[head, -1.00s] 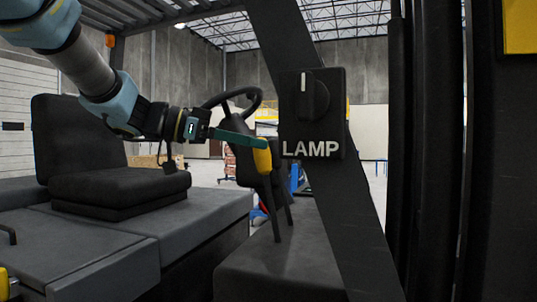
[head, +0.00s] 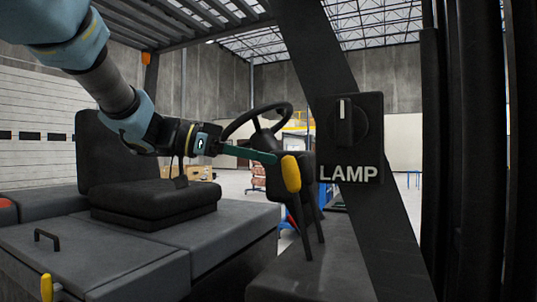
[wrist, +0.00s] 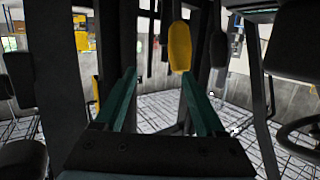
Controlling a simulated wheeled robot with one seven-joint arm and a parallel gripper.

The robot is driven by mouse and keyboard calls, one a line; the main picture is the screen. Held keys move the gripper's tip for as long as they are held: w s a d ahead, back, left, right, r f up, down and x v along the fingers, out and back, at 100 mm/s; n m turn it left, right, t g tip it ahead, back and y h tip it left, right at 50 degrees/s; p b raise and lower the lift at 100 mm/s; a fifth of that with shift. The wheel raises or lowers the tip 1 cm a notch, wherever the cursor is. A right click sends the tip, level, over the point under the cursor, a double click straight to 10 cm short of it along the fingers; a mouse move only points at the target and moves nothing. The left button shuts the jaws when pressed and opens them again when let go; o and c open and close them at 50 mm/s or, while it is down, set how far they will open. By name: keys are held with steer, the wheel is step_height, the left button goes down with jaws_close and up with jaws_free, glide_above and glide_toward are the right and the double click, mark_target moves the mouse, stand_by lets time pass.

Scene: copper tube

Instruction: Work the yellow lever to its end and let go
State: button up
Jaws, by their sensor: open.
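The yellow lever (head: 290,173) has a yellow grip on a dark shaft and stands near the steering wheel, left of the lamp panel. In the wrist view the yellow grip (wrist: 180,47) is ahead of the fingertips, in line with the right finger rather than centred between them. My gripper (head: 278,158) reaches in from the left with its green fingers close to the upper left side of the grip. In the wrist view my gripper (wrist: 158,74) is open, with nothing between its fingers. Whether a finger touches the lever is unclear.
A black LAMP panel with a knob (head: 349,137) is on the slanted post just right of the lever. The steering wheel (head: 257,120) is behind my gripper. The black seat (head: 150,195) is at left. Another yellow handle (head: 47,287) is at lower left.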

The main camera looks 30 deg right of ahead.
steer(key=f+p+v, duration=0.1)
steer(key=p+v, duration=0.1)
steer(key=v, duration=0.6)
steer(key=shift+w+a, duration=0.3)
steer(key=shift+a, duration=0.15)
stand_by(0.3)
steer(key=shift+p, duration=0.4)
